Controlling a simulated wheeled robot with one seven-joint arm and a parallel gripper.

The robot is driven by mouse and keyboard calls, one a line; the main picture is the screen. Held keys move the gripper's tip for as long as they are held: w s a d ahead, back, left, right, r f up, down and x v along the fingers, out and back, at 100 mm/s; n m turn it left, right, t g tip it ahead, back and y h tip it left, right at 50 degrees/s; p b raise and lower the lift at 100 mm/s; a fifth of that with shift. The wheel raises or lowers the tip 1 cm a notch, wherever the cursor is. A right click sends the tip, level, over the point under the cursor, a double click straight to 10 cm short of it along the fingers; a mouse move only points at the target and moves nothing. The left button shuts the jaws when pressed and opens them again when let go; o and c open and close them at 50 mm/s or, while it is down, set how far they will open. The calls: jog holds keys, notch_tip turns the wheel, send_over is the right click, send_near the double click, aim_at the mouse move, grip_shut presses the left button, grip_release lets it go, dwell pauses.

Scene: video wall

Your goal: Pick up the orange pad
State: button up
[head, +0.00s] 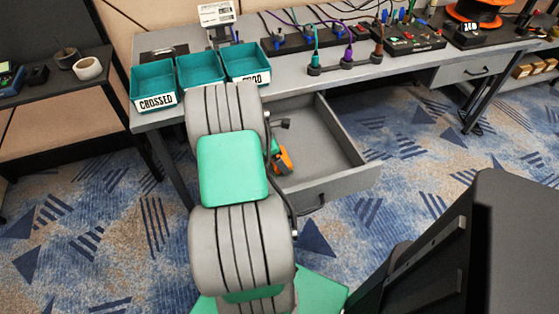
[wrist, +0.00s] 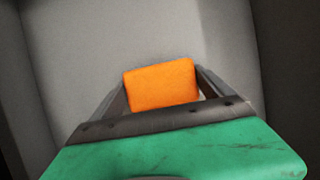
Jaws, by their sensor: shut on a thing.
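The orange pad (wrist: 160,84) is a small flat orange block between the two fingers of my gripper (wrist: 160,92) in the wrist view. The fingers touch its left and right sides, and my gripper is shut on it. In the head view the orange pad (head: 283,160) shows partly beside my arm, inside the open drawer (head: 345,140). My arm hides part of it and most of my gripper. I cannot tell whether the pad touches the drawer floor.
The drawer's walls surround my gripper, with its front panel (head: 335,193) towards me. Above is the desk (head: 350,82) with teal bins (head: 153,86), cables and power strips. A dark shelf (head: 50,95) stands at left.

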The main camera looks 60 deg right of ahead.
aim_at(284, 157)
jog(key=shift+r, duration=0.6)
jog(key=shift+c, duration=0.3)
jog(key=r, duration=0.1)
jog(key=r+p, duration=0.1)
jog(key=r, duration=0.1)
jog(key=shift+s+a, duration=0.15)
jog(key=shift+a, duration=0.05)
jog(key=a+r, duration=0.1)
jog(key=s+a+r, duration=0.1)
jog(key=r, duration=0.1)
jog(key=s+a+r+p, duration=0.1)
jog(key=shift+a+r, duration=0.15)
jog(key=shift+r, duration=0.25)
jog(key=s+a+r+p, duration=0.1)
jog(key=s+a+r, duration=0.3)
jog(key=a, duration=0.4)
jog(key=shift+s+a, duration=0.2)
jog(key=shift+s, duration=0.2)
